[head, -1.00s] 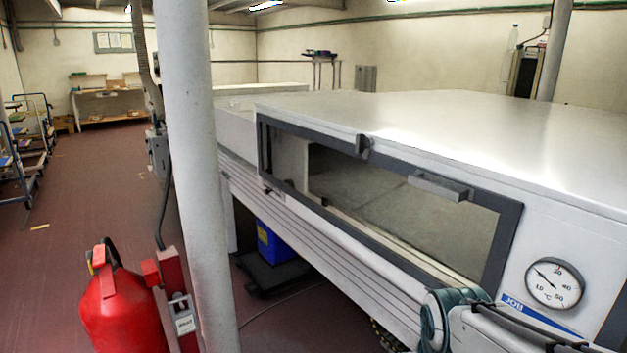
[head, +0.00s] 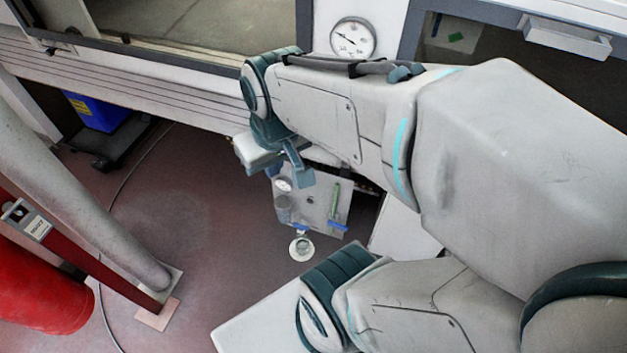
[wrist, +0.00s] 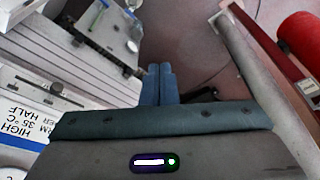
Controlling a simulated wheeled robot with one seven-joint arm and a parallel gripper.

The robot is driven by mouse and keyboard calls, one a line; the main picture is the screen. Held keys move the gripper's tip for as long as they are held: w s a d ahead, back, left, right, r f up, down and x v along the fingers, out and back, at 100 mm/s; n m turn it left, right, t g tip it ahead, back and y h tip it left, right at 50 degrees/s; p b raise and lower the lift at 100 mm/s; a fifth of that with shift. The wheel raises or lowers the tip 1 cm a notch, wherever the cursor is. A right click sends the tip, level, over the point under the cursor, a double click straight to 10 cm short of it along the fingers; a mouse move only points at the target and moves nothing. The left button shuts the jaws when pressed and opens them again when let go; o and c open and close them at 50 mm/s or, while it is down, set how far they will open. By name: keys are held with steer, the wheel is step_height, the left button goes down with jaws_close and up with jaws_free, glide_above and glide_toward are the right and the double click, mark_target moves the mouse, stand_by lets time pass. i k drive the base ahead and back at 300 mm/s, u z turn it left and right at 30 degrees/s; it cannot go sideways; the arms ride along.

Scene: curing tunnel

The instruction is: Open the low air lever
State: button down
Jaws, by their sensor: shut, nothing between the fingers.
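A low light-grey panel (head: 313,208) under the machine carries a small gauge, a clear bowl and a green upright bar (head: 335,202). A blue lever (head: 337,226) lies across the foot of the green bar. A smaller blue part (head: 300,230) is at the panel's lower edge; I cannot read any label. My gripper (head: 301,180) is above the panel in the head view and overlaps its top edge; contact cannot be told. In the wrist view my gripper (wrist: 158,70) shows two teal fingers together, empty. The panel (wrist: 117,22) is partly visible ahead; the lever is not clear there.
The machine front with a dial (head: 353,38) rises behind my arm. A grey post (head: 75,195) and a red extinguisher (head: 45,300) stand at the left. A white round piece (head: 301,247) is below the panel. Red floor between post and panel is open.

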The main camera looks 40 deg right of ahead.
mark_target(331, 222)
steer(key=u, duration=1.95)
steer(key=k, duration=0.5)
steer(key=z, duration=1.5)
